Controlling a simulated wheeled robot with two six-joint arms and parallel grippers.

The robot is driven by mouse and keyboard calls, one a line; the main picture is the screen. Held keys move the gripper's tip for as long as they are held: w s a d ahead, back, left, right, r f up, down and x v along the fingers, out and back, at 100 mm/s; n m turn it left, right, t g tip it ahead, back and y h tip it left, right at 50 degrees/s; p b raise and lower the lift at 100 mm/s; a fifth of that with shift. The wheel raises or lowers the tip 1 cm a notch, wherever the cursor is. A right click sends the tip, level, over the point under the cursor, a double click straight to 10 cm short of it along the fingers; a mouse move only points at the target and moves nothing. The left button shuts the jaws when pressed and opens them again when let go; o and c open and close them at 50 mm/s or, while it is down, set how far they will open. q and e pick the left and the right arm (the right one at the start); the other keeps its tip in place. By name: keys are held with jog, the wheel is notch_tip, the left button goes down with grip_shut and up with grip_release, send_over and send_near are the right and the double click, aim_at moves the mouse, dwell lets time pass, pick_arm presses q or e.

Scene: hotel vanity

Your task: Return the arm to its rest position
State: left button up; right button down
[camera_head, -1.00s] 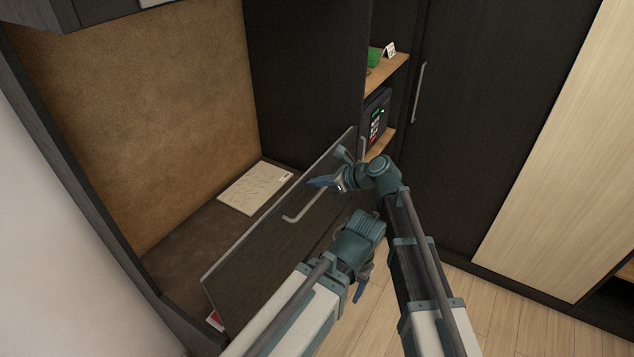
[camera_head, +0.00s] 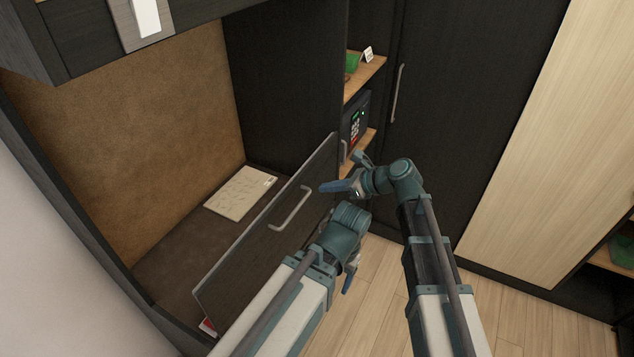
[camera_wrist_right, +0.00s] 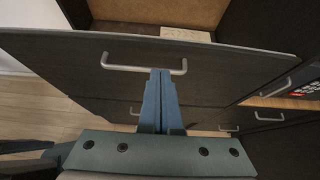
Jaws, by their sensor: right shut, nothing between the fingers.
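My right gripper (camera_head: 338,187) is in the middle of the head view, just right of a dark drawer front (camera_head: 262,240) with a grey bar handle (camera_head: 291,208). In the right wrist view its blue fingers (camera_wrist_right: 160,100) are together with nothing between them. The handle (camera_wrist_right: 143,68) shows just beyond the fingertips there, and the gripper is not closed around it. My left gripper (camera_head: 349,280) hangs at the lower middle of the head view, pointing down, partly hidden behind its own wrist. Its jaw opening cannot be made out.
A pale patterned sheet (camera_head: 240,193) lies on the brown surface behind the drawer front. A dark safe (camera_head: 354,121) with a keypad sits on the shelf at the back. A tall dark cabinet door (camera_head: 470,110) stands to the right. Wooden floor (camera_head: 520,310) is clear at lower right.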

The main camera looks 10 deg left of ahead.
pick_arm(q)
jog(key=shift+r+p, duration=0.35)
jog(key=shift+r, duration=0.35)
pick_arm(e)
jog(key=shift+v, duration=0.95)
jog(key=shift+r, duration=0.1)
jog(key=s+d+f+n+g+h, duration=0.1)
jog(key=s+d+f+n+h, duration=0.35)
jog(key=d+n, duration=0.35)
jog(key=s+d+f+n+g+h+b, duration=0.1)
jog(key=s+d+f+n+h, duration=0.2)
jog(key=s+d+n, duration=0.5)
jog(key=s+d+f+n+h, duration=0.3)
jog(key=d+f+n+h, duration=0.15)
jog(key=d, duration=0.65)
pick_arm(q)
notch_tip(320, 180, down, 16)
jog(key=b, duration=1.5)
pick_arm(e)
jog(key=s+a+f+n, duration=0.2)
jog(key=a+f, duration=0.3)
jog(key=f, duration=0.2)
jog(key=s+a+f+n+g, duration=0.1)
jog(key=s+a+f+n, duration=0.1)
jog(key=a+f, duration=0.4)
jog(key=shift+s+f, duration=0.5)
jog(key=shift+s, duration=0.05)
jog(key=shift+a+n, duration=0.1)
jog(key=shift+n, duration=0.15)
